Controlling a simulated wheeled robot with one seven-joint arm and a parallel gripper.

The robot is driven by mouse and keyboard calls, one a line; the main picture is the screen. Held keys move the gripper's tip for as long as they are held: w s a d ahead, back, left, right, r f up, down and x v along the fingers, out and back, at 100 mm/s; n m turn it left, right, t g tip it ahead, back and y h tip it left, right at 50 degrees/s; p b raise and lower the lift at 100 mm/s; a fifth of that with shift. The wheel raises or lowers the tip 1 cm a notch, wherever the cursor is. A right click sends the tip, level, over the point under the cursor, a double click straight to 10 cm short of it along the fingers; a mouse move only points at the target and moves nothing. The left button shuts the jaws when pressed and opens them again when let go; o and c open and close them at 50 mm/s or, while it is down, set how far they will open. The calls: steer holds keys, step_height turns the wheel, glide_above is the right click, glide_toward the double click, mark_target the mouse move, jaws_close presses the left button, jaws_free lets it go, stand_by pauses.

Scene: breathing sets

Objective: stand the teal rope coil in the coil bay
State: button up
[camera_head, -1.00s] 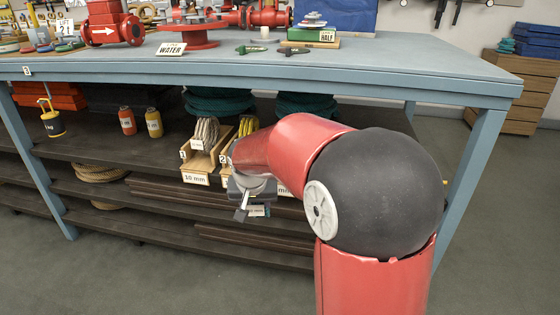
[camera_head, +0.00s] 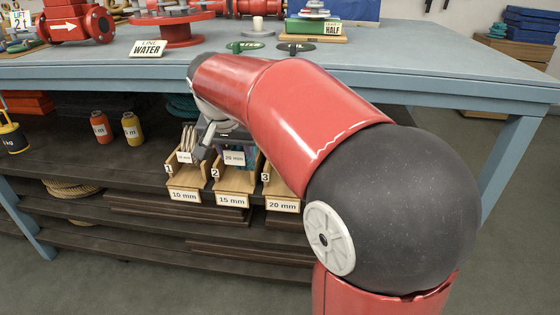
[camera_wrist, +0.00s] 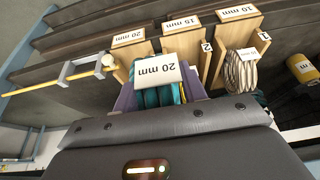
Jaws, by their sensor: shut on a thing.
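The teal rope coil (camera_wrist: 150,97) carries a white 20 mm tag and is gripped upright between purple pieces in the wrist view. My gripper (camera_wrist: 160,92) is shut on it. In the head view the coil (camera_head: 247,150) shows partly behind my arm, overlapping bay 2. The wooden coil bay labelled 20 mm, number 3 (camera_head: 282,186), is just right of it, partly hidden by my arm. The 20 mm bay (camera_wrist: 128,37) also shows beyond the coil in the wrist view. I cannot tell how far the coil is from the bays.
The 10 mm bay (camera_head: 183,182) holds a beige coil (camera_wrist: 240,70). Red and yellow bottles (camera_head: 131,128) stand left. The blue bench top (camera_head: 400,80) overhangs this shelf.

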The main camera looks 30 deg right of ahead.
steer(key=w+d+f, duration=0.1)
steer(key=d+f, duration=0.3)
steer(key=d, duration=0.2)
steer(key=w+d+f, duration=0.2)
steer(key=d+f, duration=0.1)
steer(key=d, duration=0.4)
steer(key=shift+w+d+f+p, duration=0.25)
steer(key=shift+f+p, duration=0.05)
steer(key=shift+f, duration=0.1)
steer(key=shift+f+b, duration=0.55)
steer(key=shift+f, duration=0.1)
steer(key=o, duration=1.2)
steer(key=shift+r, duration=0.1)
